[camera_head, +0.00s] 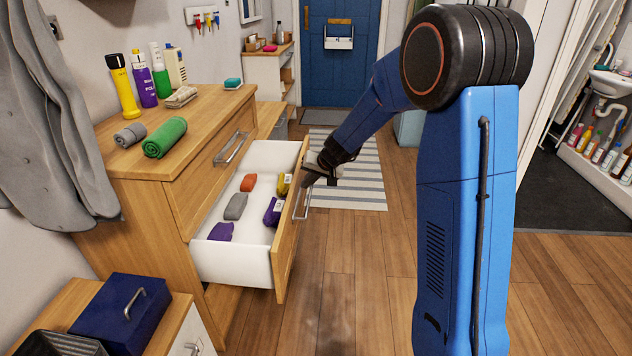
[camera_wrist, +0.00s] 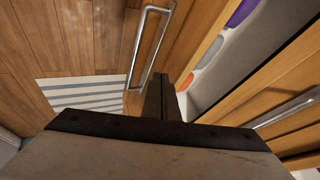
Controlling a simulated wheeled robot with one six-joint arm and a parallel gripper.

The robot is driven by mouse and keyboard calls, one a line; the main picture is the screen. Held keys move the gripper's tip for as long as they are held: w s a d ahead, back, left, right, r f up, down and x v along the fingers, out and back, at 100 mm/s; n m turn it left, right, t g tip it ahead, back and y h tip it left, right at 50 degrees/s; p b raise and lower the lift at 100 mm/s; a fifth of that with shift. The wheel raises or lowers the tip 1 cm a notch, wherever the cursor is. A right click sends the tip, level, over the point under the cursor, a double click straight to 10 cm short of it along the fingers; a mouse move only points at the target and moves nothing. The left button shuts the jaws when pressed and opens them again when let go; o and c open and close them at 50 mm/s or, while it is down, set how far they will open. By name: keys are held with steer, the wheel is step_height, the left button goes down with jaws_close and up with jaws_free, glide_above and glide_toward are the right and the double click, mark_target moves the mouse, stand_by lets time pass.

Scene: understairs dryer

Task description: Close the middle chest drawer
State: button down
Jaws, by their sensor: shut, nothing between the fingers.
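The middle chest drawer (camera_head: 236,262) is pulled well out of the wooden chest (camera_head: 128,205). It has white inner walls, a wooden front and a metal bar handle (camera_head: 303,196). Several small items lie inside, among them a grey one (camera_head: 236,206) and an orange one (camera_head: 249,182). My gripper (camera_head: 312,178) is at the far end of the drawer front, on its outer side. In the wrist view the shut, empty fingers (camera_wrist: 161,97) are close beside the drawer handle (camera_wrist: 150,45). I cannot tell whether they touch the front. The drawer above (camera_head: 218,160) is shut.
Bottles, a green rolled towel (camera_head: 165,138) and other items stand on the chest top. A blue box (camera_head: 122,312) sits on a low cabinet at the front left. A striped rug (camera_head: 352,165) lies beyond the drawer. The wooden floor (camera_head: 350,270) right of the drawer is clear.

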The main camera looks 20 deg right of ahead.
steer(key=shift+w+a, duration=0.25)
steer(key=shift+a, duration=0.4)
steer(key=shift+a, duration=0.15)
